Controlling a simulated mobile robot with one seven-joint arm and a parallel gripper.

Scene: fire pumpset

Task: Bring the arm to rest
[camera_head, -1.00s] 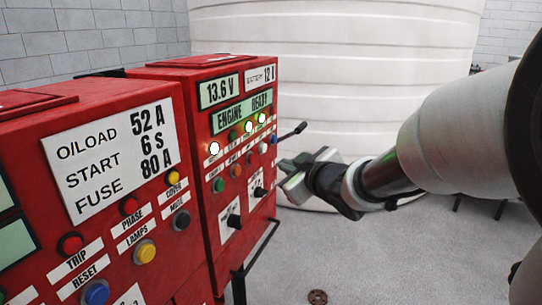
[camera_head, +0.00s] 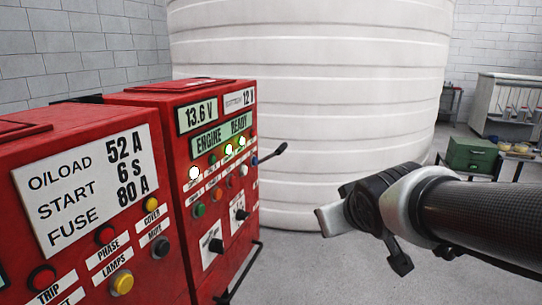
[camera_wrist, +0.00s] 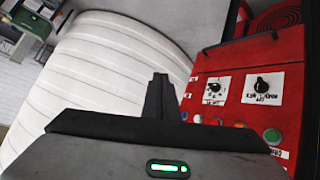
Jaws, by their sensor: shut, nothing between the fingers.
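My gripper (camera_head: 328,217) is in the right half of the head view, pointing left. It is apart from the red control cabinet (camera_head: 150,95) and in front of the white ribbed tank. In the wrist view its fingers (camera_wrist: 160,98) are together with nothing held. The cabinet panel with black rotary switches (camera_wrist: 263,87) and push buttons shows at the right of the wrist view. In the head view the panel display reads "ENGINE READY" (camera_head: 221,135), and several small lamps below it are lit.
A nearer red cabinet (camera_head: 60,130) with coloured buttons stands at the left. A black lever (camera_head: 272,153) sticks out from the far cabinet towards my gripper. The white tank (camera_head: 310,80) fills the back. A bench with a green box (camera_head: 472,154) stands at the right. Grey floor (camera_head: 310,265) is open below.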

